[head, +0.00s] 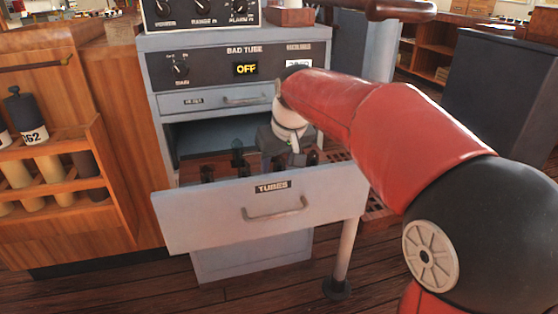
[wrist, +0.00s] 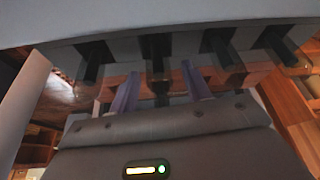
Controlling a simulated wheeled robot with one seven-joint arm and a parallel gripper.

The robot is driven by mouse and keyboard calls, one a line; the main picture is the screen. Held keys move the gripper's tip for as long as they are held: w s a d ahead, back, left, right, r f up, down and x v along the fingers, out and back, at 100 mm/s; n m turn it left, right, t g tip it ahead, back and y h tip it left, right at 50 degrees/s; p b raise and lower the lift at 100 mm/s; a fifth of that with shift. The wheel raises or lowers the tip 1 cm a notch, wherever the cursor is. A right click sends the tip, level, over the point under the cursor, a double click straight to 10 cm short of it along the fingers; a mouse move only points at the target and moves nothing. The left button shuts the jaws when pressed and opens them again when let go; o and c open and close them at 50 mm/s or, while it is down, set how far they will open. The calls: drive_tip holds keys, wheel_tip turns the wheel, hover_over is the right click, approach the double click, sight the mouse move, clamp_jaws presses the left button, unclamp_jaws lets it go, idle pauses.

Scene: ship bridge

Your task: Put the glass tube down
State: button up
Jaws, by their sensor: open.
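The drawer labelled TUBES (head: 230,215) is pulled open below the grey cabinet panel. Several dark upright pieces (head: 237,158) stand in it; they also show in the wrist view (wrist: 218,42). In the head view the fingertips are mostly hidden.
The drawer's front panel and handle (head: 275,208) stick out towards me. The cabinet face with the BAD TUBE panel (head: 222,68) rises behind the drawer. A wooden rack (head: 60,180) with several bottles is at the left. Open wooden floor (head: 265,290) lies in front.

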drive_tip(key=p+v, duration=0.1)
drive_tip(key=v, duration=1)
drive_tip(key=s+d+f+m, duration=0.1)
drive_tip(key=s+d+f, duration=0.3)
drive_tip(key=s, duration=0.3)
drive_tip(key=s+d+f+m+t+h, duration=0.1)
drive_tip(key=s+d+f+m, duration=0.1)
drive_tip(key=s+d+f, duration=0.3)
drive_tip(key=s+d+f+m, duration=0.2)
drive_tip(key=s+d+f, duration=0.3)
drive_tip(key=s, duration=0.6)
drive_tip(key=shift+f+t+h, duration=0.3)
drive_tip(key=shift+f+h, duration=0.1)
drive_tip(key=shift+f, duration=0.25)
drive_tip(key=shift+s, duration=0.1)
